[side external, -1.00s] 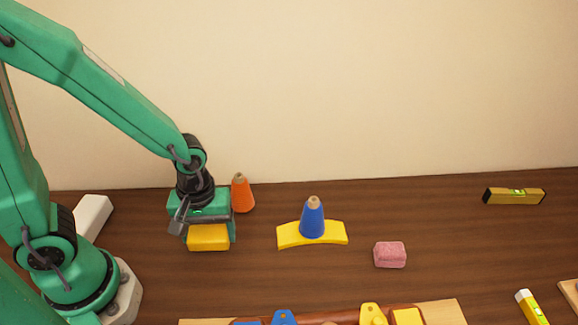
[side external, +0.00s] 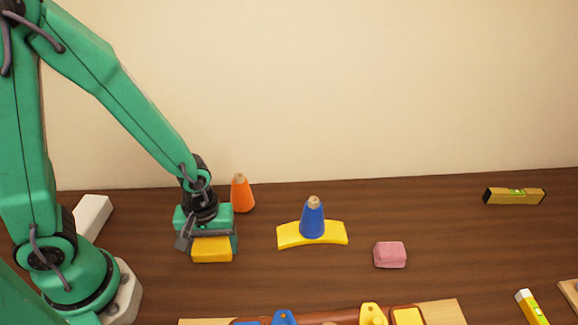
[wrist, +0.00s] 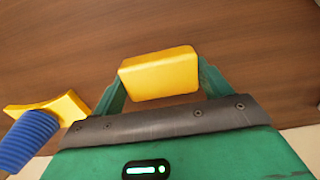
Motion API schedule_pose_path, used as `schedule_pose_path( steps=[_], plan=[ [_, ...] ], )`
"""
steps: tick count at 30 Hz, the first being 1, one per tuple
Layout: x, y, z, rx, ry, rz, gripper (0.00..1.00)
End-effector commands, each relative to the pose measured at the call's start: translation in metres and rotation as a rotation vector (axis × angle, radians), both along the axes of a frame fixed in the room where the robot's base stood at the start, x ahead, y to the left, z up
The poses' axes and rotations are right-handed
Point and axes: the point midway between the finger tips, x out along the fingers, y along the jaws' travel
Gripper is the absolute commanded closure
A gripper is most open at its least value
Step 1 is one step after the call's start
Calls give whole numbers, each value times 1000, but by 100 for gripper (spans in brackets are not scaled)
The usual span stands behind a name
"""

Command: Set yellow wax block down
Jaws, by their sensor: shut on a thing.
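The yellow wax block (side external: 212,250) is between the jaws of my gripper (side external: 208,240), at the left of the table in the side view. In the wrist view the block (wrist: 159,75) sits between the two green fingers of my gripper (wrist: 160,82), which are shut on it. The block is low over the wooden table; I cannot tell whether its underside touches the wood. Part of the block's top is hidden behind my gripper in the side view.
An orange cone (side external: 242,194) stands close behind my gripper. A blue cone (side external: 312,218) stands by a curved yellow piece (side external: 290,236) to the right. A pink block (side external: 390,254) lies farther right. A wooden board (side external: 445,313) with coloured parts is at the front. A white block (side external: 92,216) is at left.

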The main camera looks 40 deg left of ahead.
Motion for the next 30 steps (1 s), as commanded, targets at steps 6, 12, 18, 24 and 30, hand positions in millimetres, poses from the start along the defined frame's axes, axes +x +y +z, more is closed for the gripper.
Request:
schedule_pose_path(
  steps=[6,12,18,24,30],
  plan=[
    [0,0,0,0,0,0,48],
    [0,0,-3,1,1,0,13],
    [0,0,-3,1,1,0,1],
    [0,0,-2,0,0,0,1],
    [1,0,3,-1,-2,0,1]
  ],
)
